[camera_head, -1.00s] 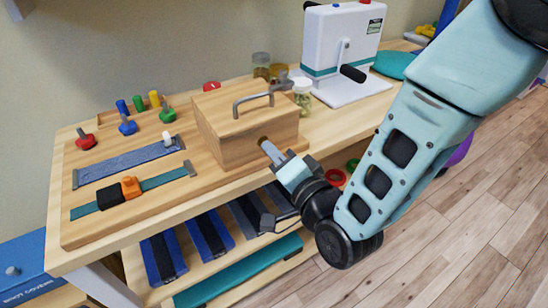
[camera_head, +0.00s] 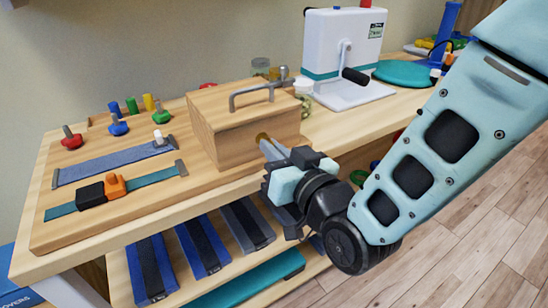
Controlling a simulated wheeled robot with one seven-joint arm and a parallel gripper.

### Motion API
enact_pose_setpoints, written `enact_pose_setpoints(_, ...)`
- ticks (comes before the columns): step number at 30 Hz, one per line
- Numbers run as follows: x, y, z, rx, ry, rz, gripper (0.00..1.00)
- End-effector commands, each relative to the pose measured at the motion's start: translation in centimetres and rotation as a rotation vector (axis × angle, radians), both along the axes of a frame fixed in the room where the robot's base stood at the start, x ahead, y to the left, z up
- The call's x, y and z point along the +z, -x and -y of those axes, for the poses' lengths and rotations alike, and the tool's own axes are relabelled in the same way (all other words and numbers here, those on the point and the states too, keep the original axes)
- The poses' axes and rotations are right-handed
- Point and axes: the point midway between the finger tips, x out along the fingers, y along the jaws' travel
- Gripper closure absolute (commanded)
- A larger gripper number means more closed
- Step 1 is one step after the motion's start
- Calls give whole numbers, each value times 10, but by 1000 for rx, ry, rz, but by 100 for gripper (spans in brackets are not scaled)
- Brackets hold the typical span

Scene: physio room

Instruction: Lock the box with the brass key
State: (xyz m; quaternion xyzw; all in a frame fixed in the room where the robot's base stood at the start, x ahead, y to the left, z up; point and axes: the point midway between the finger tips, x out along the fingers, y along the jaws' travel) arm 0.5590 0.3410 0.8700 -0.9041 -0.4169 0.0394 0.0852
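The wooden box (camera_head: 235,143) with a grey metal handle (camera_head: 260,92) on its lid stands on the wooden board, lid down. A small brass piece (camera_head: 263,138) shows on its front face, right at my fingertips. My gripper (camera_head: 271,149) points at this face, its grey fingers close together, and looks shut on the brass key. The key is mostly hidden by the fingers, so how deep it sits in the lock cannot be seen.
Left of the box lie a blue strap (camera_head: 115,162), a teal strap with a buckle (camera_head: 112,190) and several coloured pegs. A white crank device (camera_head: 342,55) and jars stand behind right. Below the table edge, a shelf holds blue weights (camera_head: 203,248).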

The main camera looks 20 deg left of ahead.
Motion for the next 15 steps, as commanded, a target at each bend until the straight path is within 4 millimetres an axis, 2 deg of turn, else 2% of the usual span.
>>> enact_pose_setpoints(15, 0, -1, 0, -1, 126, 150, 100)
